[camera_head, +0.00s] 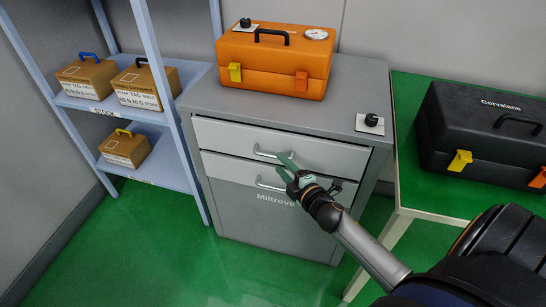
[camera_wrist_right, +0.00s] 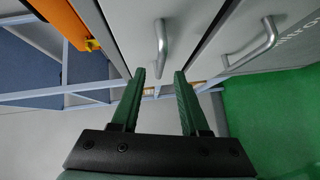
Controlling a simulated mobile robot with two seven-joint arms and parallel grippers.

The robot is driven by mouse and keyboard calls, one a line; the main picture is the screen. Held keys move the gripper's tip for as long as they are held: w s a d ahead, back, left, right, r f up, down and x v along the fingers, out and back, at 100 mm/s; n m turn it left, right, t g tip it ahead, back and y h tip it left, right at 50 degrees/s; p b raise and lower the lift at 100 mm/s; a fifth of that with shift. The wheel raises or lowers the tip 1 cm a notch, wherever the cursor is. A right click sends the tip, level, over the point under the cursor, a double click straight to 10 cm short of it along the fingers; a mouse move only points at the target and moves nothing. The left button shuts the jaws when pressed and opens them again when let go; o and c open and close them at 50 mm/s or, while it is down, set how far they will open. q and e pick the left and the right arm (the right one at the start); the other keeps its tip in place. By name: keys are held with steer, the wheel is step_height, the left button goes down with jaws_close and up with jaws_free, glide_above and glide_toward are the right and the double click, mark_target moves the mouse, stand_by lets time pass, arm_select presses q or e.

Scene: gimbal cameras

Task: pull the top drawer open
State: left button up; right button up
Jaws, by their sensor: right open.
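The grey cabinet (camera_head: 225,200) has a light top drawer (camera_head: 225,132) and a second drawer (camera_head: 222,168) below it. The top drawer has a silver bar handle (camera_head: 262,153), which also shows in the right wrist view (camera_wrist_right: 161,45). The second drawer's handle (camera_head: 268,185) shows at the right in the wrist view (camera_wrist_right: 266,42). My right gripper (camera_head: 282,163) is open, with green fingers in front of the drawers. In the wrist view its fingertips (camera_wrist_right: 160,74) point at the top handle, which lies just beyond them in line with the gap. Both drawers look shut. My left gripper is not visible.
An orange toolbox (camera_head: 265,65) and a small black-knobbed plate (camera_head: 370,123) stand on the cabinet. A green table (camera_head: 405,100) with a black case (camera_head: 480,130) is at the right. A blue shelf (camera_head: 165,160) with brown boxes (camera_head: 125,148) is at the left.

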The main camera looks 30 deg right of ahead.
mark_target(273, 157)
steer(key=shift+w+d+f+b, duration=0.1)
steer(key=shift+w+f+b, duration=0.1)
steer(key=shift+w, duration=1.2)
steer(key=shift+w+d+f+b, duration=0.1)
steer(key=shift+w+f, duration=0.1)
steer(key=shift+w, duration=1.15)
jaws_close()
